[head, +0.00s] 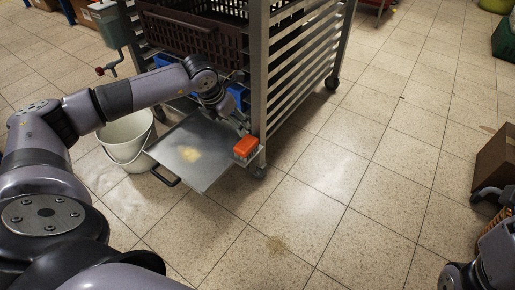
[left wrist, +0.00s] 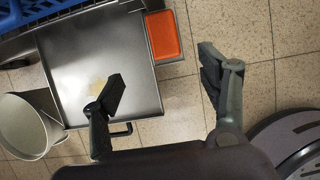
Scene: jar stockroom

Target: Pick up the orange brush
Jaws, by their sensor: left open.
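The orange brush (head: 245,146) shows as an orange block at the right corner of a grey metal tray (head: 208,178) that sticks out low from a rack. In the left wrist view the orange brush (left wrist: 163,35) lies along the tray's edge, above the gap between my fingers. My left gripper (left wrist: 162,84) is open, with its two dark fingers apart and nothing between them. In the head view my left gripper (head: 238,122) hangs just above the brush. Parts of my right arm show at the lower right edge; its jaws are not clear.
A metal rack (head: 257,70) on wheels holds a brown crate (head: 190,40) and something blue. A white bucket (head: 128,138) stands left of the tray. A cardboard box (head: 496,165) stands at the right. The tiled floor between is clear.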

